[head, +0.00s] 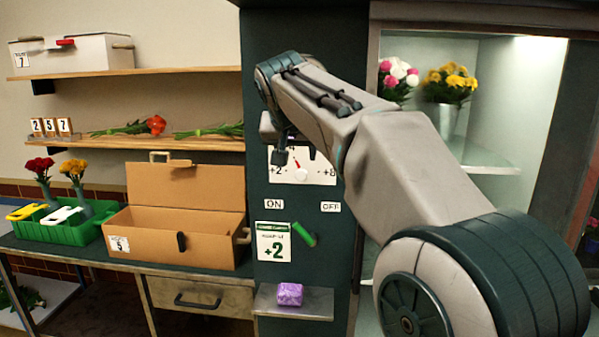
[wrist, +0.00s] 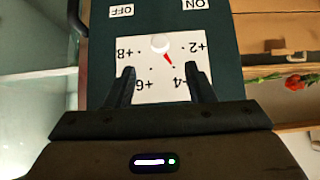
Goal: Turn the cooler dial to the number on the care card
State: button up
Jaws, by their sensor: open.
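The cooler dial's white plate (head: 312,172) is on the dark panel, partly hidden by my arm in the head view. In the wrist view the plate (wrist: 180,95) is upside down, marked +2, +4, +6 and +8. Its round white knob (wrist: 160,43) has a red pointer (wrist: 168,59) aimed near the +4 dot. The care card (head: 273,241) below reads +2. My gripper (head: 281,157) is in front of the plate; in the wrist view my gripper (wrist: 160,70) is open and empty, its fingers apart from the knob.
A green lever (head: 304,234) sits below the ON and OFF labels. A small shelf (head: 318,303) under it holds a purple block (head: 290,294). An open cardboard box (head: 160,245) and a green crate (head: 88,232) stand left. The lit cooler (head: 500,115) is right.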

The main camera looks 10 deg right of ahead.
aim_at(301, 174)
jog(key=x, duration=1)
jog(key=shift+f+p, duration=0.1)
jog(key=shift+p, duration=0.25)
jog(key=c, duration=0.9)
